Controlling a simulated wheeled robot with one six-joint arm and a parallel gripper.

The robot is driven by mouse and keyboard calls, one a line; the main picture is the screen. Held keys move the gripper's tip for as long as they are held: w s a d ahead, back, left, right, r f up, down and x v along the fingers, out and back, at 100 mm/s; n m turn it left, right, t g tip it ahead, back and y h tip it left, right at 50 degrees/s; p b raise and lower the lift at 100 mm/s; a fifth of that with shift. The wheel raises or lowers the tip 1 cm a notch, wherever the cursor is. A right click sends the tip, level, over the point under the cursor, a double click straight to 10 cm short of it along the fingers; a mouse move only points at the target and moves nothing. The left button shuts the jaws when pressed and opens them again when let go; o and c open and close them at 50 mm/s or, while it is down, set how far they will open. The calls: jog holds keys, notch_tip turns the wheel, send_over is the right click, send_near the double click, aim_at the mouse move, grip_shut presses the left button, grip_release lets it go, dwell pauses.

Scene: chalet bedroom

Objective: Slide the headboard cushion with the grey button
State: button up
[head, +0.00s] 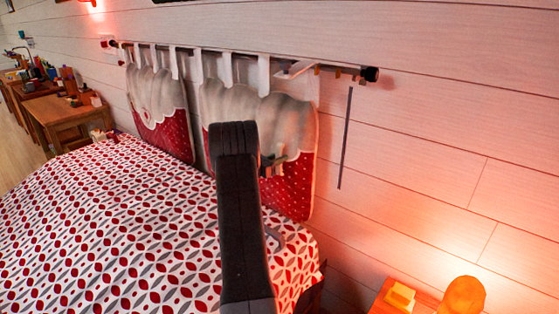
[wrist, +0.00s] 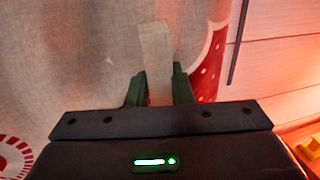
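Two cushions hang by pale straps from a dark rod (head: 240,60) on the wall. The left cushion (head: 172,128) and the right cushion (head: 292,118) each have a pale grey upper part and a dotted red lower part. My arm hides part of the right cushion. I cannot make out a grey button. My gripper (head: 272,165) is in front of the right cushion. In the wrist view, its dark green fingers (wrist: 160,90) flank a pale upright tab (wrist: 155,48), with no clear gap on either side. The right cushion's pale cloth (wrist: 85,50) fills the left and middle there.
A bed (head: 110,220) with a red, grey and white patterned cover lies below the cushions. A thin dark strip (head: 346,140) hangs on the wall right of them. A bedside table with a glowing lamp (head: 462,296) and a yellow block (head: 400,296) stands bottom right. Wooden desks (head: 62,115) stand far left.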

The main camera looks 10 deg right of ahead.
jog(key=b+v, duration=0.2)
jog(key=v, duration=1.1)
jog(key=shift+s+a, duration=0.25)
jog(key=shift+a, duration=0.1)
jog(key=p+x, duration=0.2)
jog(key=x, duration=1.1)
jog(key=shift+w+d, duration=0.2)
jog(key=shift+d, duration=0.15)
jog(key=shift+s+d, duration=0.1)
jog(key=shift+d, duration=0.1)
